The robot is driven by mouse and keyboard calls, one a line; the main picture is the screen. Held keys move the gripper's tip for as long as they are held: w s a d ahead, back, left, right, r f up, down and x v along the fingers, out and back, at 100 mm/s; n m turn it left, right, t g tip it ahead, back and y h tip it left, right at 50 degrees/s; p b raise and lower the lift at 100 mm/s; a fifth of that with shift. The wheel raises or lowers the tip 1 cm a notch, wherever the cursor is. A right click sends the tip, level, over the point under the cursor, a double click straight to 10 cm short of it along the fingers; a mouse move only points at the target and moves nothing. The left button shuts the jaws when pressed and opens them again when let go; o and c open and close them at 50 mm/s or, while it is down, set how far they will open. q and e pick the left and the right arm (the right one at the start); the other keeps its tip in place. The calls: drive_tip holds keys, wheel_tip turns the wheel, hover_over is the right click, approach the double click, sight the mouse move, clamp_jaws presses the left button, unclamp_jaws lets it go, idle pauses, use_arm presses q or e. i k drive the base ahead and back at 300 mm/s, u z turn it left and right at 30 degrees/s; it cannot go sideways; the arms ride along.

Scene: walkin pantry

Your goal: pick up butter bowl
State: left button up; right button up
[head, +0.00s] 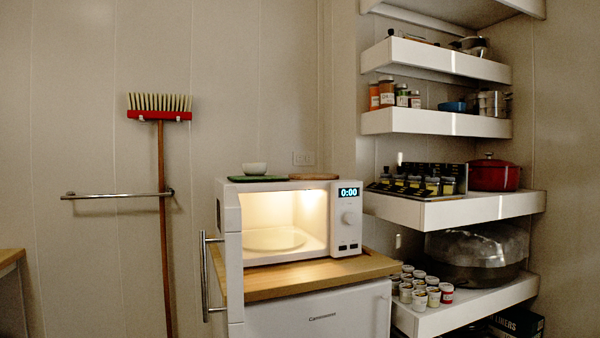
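A small white bowl (254,168), which may be the butter bowl, sits on top of the white microwave (345,218). It rests on or beside a flat green board (257,178). I cannot see what is inside it. The microwave door stands open toward the front left, and its lit inside shows a round plate (275,239). Neither of my grippers is in the head view.
The microwave stands on a wooden top (300,279) over a white appliance (318,314). White shelves (450,207) with jars, bottles and a red pot (493,175) are at right. A broom (160,112) and a rail (115,195) are on the left wall.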

sight(254, 169)
drive_tip(key=u, duration=0.2)
drive_tip(key=i, duration=0.8)
drive_tip(key=u, duration=0.65)
